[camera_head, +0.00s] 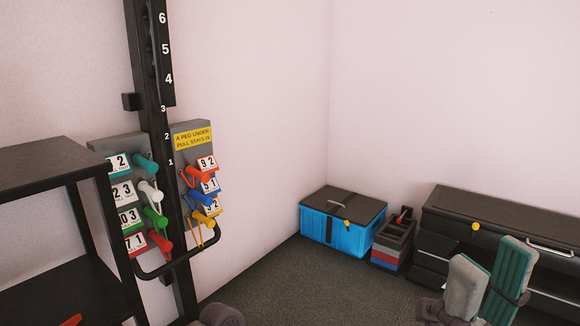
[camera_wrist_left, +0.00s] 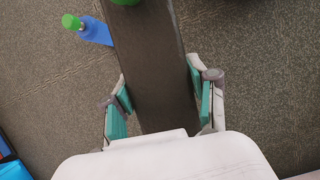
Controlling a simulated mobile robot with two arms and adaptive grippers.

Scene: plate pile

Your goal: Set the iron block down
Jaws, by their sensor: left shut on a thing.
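The dark, long slab that I take for the iron block (camera_wrist_left: 150,60) fills the middle of the left wrist view and runs out past its top edge. My left gripper (camera_wrist_left: 157,78) has its teal-padded fingers on both sides of it and is shut on it. What lies under the slab is hidden. In the head view no iron block can be made out, and the left gripper's fingers do not show. My right gripper (camera_head: 488,284) is at the lower right of the head view, its fingers apart with nothing seen between them.
A dark shelf (camera_head: 45,168) stands at left, beside a numbered post (camera_head: 160,75) and boards with coloured pegs. A blue bin (camera_head: 350,235), a small crate (camera_head: 390,245) and a dark drawer unit (camera_head: 500,212) line the walls. A blue object with a green top (camera_wrist_left: 95,32) lies near the slab.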

